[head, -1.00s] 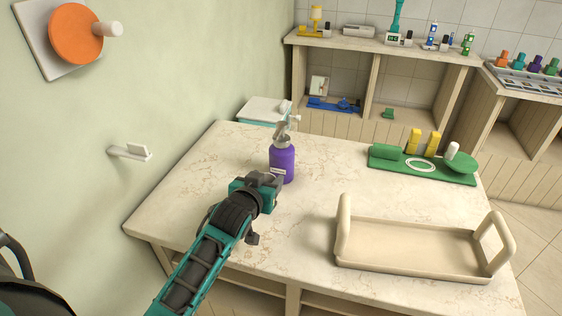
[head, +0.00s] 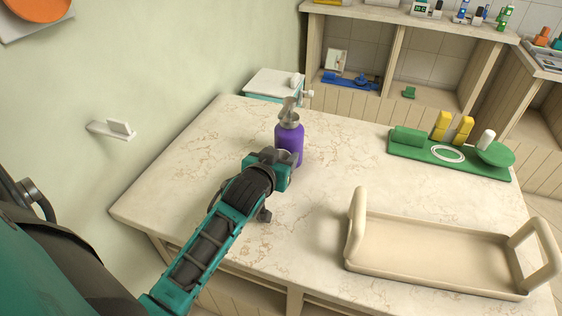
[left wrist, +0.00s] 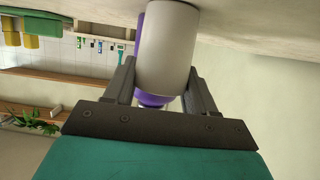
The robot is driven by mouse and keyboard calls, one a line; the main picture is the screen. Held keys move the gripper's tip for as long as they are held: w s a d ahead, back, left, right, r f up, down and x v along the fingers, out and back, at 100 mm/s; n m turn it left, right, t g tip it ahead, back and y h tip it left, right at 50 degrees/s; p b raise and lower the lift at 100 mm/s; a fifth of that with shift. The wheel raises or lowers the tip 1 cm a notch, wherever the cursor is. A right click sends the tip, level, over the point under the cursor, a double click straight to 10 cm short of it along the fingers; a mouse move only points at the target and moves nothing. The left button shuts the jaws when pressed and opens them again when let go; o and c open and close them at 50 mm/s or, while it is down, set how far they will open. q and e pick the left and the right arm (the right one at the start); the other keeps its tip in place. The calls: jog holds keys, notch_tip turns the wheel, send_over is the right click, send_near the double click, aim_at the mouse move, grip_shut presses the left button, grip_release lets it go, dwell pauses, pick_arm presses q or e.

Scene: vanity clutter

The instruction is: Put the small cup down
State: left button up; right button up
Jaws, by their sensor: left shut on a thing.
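My left gripper (head: 287,163) is low over the marble counter, right beside a purple pump bottle (head: 288,140). In the left wrist view its two fingers (left wrist: 162,88) are shut on the small cup (left wrist: 165,45), a plain pale grey-beige cylinder. The purple bottle shows just behind the cup there (left wrist: 150,100). That view is upside down, with the counter along the top. The cup's lower end runs to the frame edge, so I cannot tell whether it touches the counter. In the head view the gripper hides the cup. My right gripper is not in view.
A cream tray (head: 440,292) with two upright handles stands at the right of the counter (head: 215,165). A green board (head: 480,170) with yellow blocks and a white ring is behind it. A white-topped box (head: 272,82) stands beyond the far edge. The counter's left part is clear.

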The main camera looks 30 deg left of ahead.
pick_arm(q)
jog(key=shift+r, duration=0.1)
jog(key=o, duration=1)
jog(key=shift+o, duration=0.2)
jog(key=p+v, duration=0.1)
jog(key=v, duration=1.1)
